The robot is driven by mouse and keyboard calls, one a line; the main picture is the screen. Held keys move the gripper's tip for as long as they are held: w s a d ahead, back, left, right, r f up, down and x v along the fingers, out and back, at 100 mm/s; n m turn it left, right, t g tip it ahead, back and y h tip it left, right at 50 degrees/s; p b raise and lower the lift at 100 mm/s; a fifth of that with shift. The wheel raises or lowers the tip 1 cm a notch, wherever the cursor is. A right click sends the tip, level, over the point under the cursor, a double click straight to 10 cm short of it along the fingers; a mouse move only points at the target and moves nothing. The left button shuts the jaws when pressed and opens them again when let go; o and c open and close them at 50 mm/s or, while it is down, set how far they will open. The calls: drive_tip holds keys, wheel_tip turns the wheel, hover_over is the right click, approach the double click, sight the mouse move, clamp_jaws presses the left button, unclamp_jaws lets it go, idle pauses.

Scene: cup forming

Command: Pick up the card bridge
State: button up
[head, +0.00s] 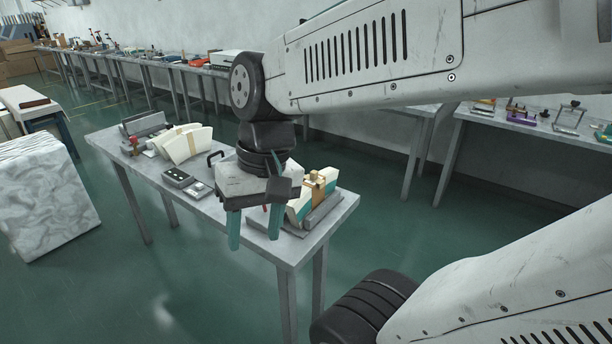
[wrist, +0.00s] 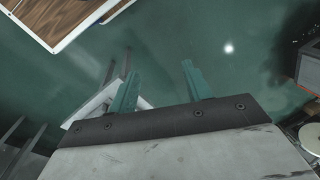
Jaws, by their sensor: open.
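My gripper (head: 254,226) hangs in front of the workbench, its two teal fingers pointing down and apart, with nothing between them. A tan piece with a small knob (head: 317,184), which may be the card bridge, sits over a white and teal stack in a grey holder (head: 322,211) at the bench's right end. It is just right of my gripper, which hides part of the holder's left side. I cannot make out the card bridge in the wrist view.
The grey workbench (head: 345,205) also bears a fan-shaped white stack with a tan band (head: 187,144), a small control box (head: 186,183) and a black handle (head: 215,157). A white marbled block (head: 45,195) stands on the floor at left. Long benches line the wall.

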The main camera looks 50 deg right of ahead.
sight(317, 173)
drive_tip(key=w+d+f+m+t+y, duration=0.4)
drive_tip(key=w+d+m+t+y, duration=0.15)
drive_tip(key=w+d+m, duration=0.95)
drive_tip(key=s+d+f+m+t+h, duration=0.1)
drive_tip(key=d+f+m+t+h, duration=0.1)
drive_tip(key=d+m, duration=0.3)
drive_tip(key=s+d+f+m+t+h, duration=0.1)
drive_tip(key=d+f+m+t+h, duration=0.1)
drive_tip(key=d+m, duration=0.4)
drive_tip(key=d+f+m+t+h, duration=0.2)
drive_tip(key=d+m, duration=0.3)
drive_tip(key=d, duration=0.4)
drive_tip(key=shift+s+d+f+m+t+h, duration=0.25)
drive_tip(key=shift+s+d+f+m+t, duration=0.15)
drive_tip(key=shift+f+t, duration=0.25)
drive_tip(key=x, duration=0.7)
drive_tip(key=shift+f, duration=0.3)
drive_tip(key=shift+s, duration=0.1)
clamp_jaws()
